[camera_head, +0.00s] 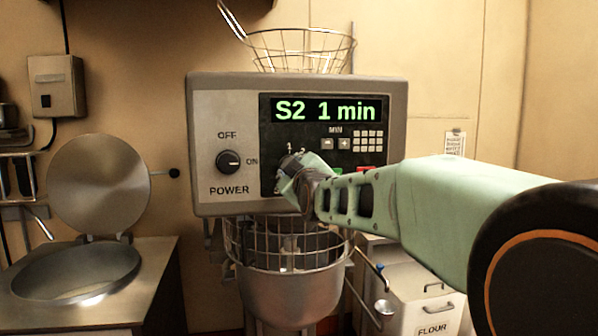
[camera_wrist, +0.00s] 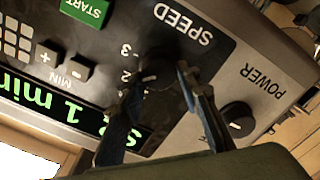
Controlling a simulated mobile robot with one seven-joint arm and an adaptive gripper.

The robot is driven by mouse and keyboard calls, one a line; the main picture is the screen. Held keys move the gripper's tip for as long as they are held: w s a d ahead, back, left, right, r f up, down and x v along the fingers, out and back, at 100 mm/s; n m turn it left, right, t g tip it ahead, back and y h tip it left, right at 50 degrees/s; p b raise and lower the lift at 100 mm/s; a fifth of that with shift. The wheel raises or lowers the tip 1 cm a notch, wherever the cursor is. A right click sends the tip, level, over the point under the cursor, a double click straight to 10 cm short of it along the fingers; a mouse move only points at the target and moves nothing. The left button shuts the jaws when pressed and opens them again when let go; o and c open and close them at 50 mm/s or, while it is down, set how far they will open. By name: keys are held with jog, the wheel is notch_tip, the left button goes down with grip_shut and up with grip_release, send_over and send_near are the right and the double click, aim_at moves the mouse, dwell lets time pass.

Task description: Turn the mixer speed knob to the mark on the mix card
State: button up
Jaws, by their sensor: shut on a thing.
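My gripper (camera_wrist: 162,80) is shut on this knob, one finger on each side. A pale mark on the knob faces roughly toward the 2; its exact setting is hard to tell. In the head view my gripper (camera_head: 293,170) covers most of the knob. The display (camera_head: 325,110) reads "S2 1 min". A small paper card (camera_head: 455,143) hangs on the wall at right; its writing is too small to read.
The power knob (camera_head: 228,161) is left of the speed dial, between OFF and ON markings. A green START button (camera_wrist: 86,10) and a keypad are nearby. The wire guard and bowl (camera_head: 290,285) hang below. A lidded kettle stands left, a flour bin (camera_head: 428,300) right.

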jog(key=shift+r, duration=0.1)
dwell(0.3)
jog(key=o, duration=1.1)
notch_tip(320, 180, up, 9)
jog(key=shift+a+f, duration=0.15)
jog(key=shift+f, duration=0.05)
jog(key=shift+r, duration=0.65)
jog(key=shift+o, duration=0.4)
